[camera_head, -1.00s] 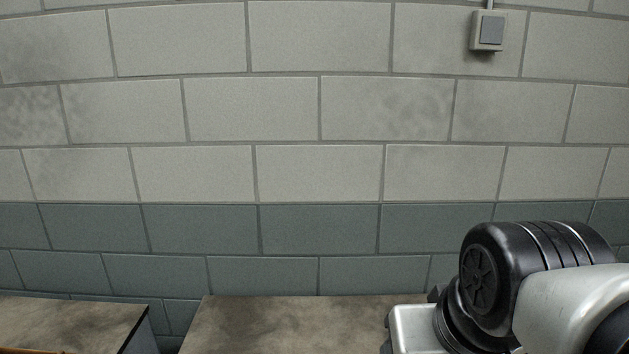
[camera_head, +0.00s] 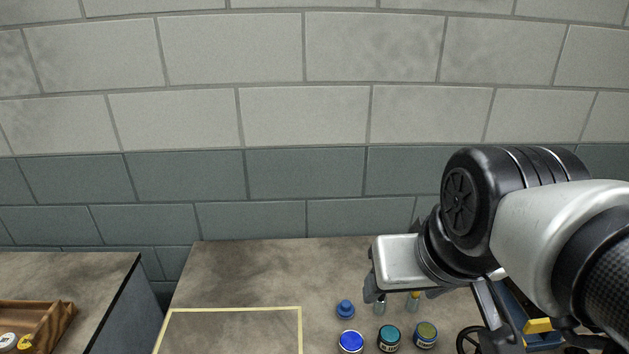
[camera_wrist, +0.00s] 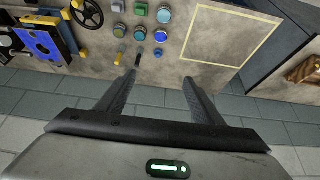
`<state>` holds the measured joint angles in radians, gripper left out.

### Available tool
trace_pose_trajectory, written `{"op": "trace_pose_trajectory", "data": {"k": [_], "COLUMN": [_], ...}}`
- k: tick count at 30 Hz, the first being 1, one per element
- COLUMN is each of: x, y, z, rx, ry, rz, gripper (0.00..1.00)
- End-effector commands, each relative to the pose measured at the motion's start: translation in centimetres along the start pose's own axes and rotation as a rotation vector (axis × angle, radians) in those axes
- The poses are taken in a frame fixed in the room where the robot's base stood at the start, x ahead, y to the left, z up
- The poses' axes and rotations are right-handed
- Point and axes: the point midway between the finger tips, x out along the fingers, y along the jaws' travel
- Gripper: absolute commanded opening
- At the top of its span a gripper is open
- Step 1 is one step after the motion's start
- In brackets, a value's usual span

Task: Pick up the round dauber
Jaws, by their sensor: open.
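Small upright pieces stand on the worktop (camera_head: 240,270): one with a pale greenish body (camera_head: 380,306), one with a yellow part (camera_head: 413,301) and a squat blue knob-shaped piece (camera_head: 345,310). In the wrist view these show as a dark-tipped piece (camera_wrist: 138,62), a yellow-tipped piece (camera_wrist: 119,58) and the blue piece (camera_wrist: 158,53). I cannot tell which is the round dauber. My gripper (camera_wrist: 159,78) is open and empty, its fingers pointing toward these pieces. In the head view it hangs above the worktop's back part, partly hiding the two slim pieces.
A row of round jars, blue (camera_head: 350,342), teal (camera_head: 389,338) and green (camera_head: 425,335), stands in front. A yellow outline (camera_head: 235,309) marks bare worktop at left. A handwheel (camera_wrist: 87,13) and a blue-and-yellow block (camera_wrist: 40,42) stand beside. A wooden tray (camera_head: 45,325) sits on another bench.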

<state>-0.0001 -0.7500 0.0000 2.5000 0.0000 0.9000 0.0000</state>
Motion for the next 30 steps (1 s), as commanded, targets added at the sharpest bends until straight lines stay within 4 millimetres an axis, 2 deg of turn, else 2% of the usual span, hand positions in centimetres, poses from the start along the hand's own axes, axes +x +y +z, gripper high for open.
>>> {"op": "trace_pose_trajectory", "data": {"k": [8,9,11,14,16,20,23,26,29,30], "x": [0.0,0.0,0.3,1.5,3.2,8.1,12.8,18.4,24.7,27.4], "y": [0.0,0.0,0.0,0.1,0.1,0.2,0.3,0.4,0.6,0.6], "z": [0.0,0.0,-0.1,-1.1,-2.4,-5.9,-8.8,-11.2,-13.0,-13.5], "rx": [0.000,0.000,-0.002,-0.012,-0.025,-0.062,-0.091,-0.118,-0.143,-0.151], "ry": [0.000,0.000,-0.003,-0.022,-0.048,-0.109,-0.156,-0.203,-0.249,-0.268], "rz": [0.000,0.000,0.001,0.006,0.012,0.021,0.021,0.014,0.001,-0.006], "gripper": [0.61,0.65,0.65,0.65,0.65,0.65,0.65,0.65,0.65,0.65]}}
